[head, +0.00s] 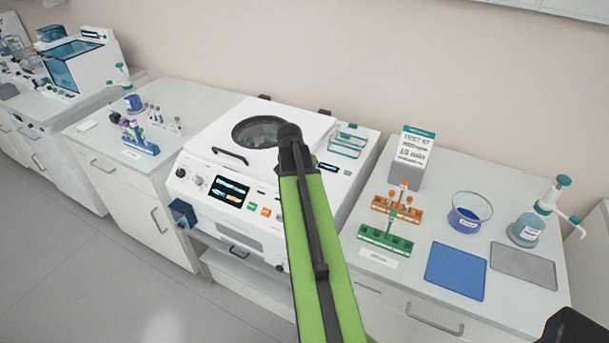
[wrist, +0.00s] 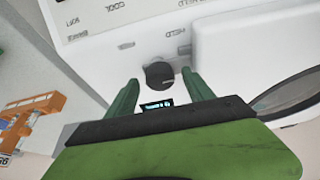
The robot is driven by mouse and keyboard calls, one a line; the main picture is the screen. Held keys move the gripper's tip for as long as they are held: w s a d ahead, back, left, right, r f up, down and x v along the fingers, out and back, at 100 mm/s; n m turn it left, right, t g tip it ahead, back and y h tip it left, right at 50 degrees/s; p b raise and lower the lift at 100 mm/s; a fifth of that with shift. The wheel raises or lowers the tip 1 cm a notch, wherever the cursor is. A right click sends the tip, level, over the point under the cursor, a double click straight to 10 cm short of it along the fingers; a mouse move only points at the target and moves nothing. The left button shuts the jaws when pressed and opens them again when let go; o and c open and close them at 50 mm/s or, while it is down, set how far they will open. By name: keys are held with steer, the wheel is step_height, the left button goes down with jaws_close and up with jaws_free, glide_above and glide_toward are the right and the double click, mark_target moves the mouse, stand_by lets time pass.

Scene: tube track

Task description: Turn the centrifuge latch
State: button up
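The white centrifuge (head: 206,140) stands on the bench with its round-windowed lid down. In the wrist view, a dark round knob (wrist: 160,75), apparently the latch, stands out from the white casing (wrist: 225,45) beside the word HELD. My gripper (wrist: 160,79) is open, with its two green fingers on either side of the knob. A gap shows between the knob and each fingertip, and I see no contact. In the head view my green arm reaches over the centrifuge's right side and hides the gripper and the knob.
A black lid handle (head: 230,156) is on the centrifuge's front. An orange rack (head: 397,205), a green rack (head: 385,239), a blue bowl (head: 468,213) and a blue mat (head: 455,271) are on the right bench. A tube rack (head: 140,142) stands left.

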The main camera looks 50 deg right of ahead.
steer(key=p+v, duration=1.6)
steer(key=v, duration=0.1)
steer(key=shift+a, duration=0.2)
steer(key=shift+r, duration=0.1)
